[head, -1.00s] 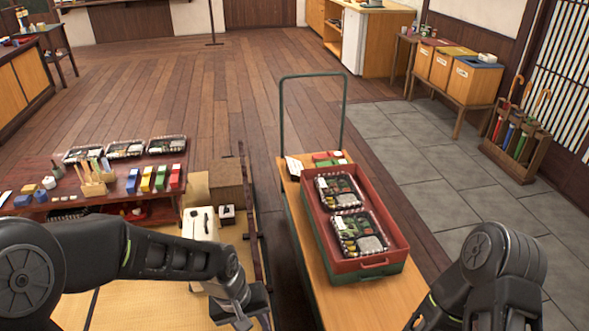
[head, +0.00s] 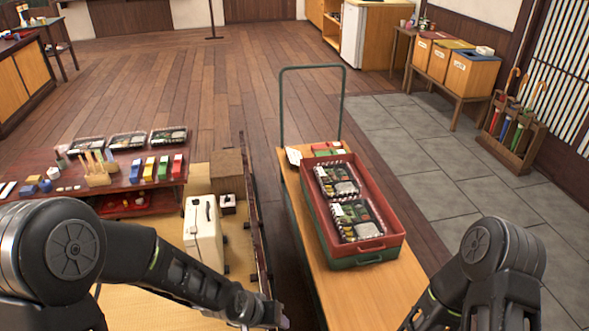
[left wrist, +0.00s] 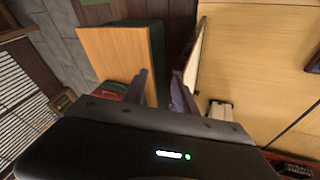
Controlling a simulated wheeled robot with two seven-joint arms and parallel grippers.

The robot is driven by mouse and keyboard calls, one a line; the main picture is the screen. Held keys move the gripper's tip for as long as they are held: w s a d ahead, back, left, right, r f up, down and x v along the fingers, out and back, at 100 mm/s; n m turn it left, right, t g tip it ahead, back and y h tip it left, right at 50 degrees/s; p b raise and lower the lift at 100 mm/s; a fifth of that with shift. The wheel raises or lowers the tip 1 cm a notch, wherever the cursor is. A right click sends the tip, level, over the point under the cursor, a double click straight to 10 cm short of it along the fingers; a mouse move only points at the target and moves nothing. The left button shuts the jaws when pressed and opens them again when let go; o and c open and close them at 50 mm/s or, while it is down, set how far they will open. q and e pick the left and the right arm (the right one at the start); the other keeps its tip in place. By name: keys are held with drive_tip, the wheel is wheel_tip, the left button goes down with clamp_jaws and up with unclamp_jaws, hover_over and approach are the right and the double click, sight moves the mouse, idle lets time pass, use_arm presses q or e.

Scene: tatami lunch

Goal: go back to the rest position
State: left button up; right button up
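My left arm comes in low from the left in the head view. Its gripper is at the bottom edge there, mostly cut off, beside the gap left of the cart. In the left wrist view the left gripper (left wrist: 160,88) has its two fingers apart, with nothing between them. My right arm stands at the lower right of the head view, right of the cart; its gripper is out of the picture.
A wooden cart (head: 375,300) holds a red tray (head: 379,245) with two packed lunch boxes (head: 336,179). A low red table (head: 123,169) with more boxes stands left. A white case (head: 203,237) is near my left arm. Grey floor tiles (head: 450,180) at right are clear.

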use_arm(q)
drive_tip(key=s+a+f+n+g+p, duration=0.1)
drive_tip(key=s+a+f+n+g, duration=0.1)
drive_tip(key=s+f, duration=1.1)
drive_tip(key=s, duration=0.3)
drive_tip(key=shift+a+f+g+h, duration=0.15)
drive_tip(key=shift+f+g+h, duration=0.15)
drive_tip(key=shift+g, duration=0.1)
idle(1.0)
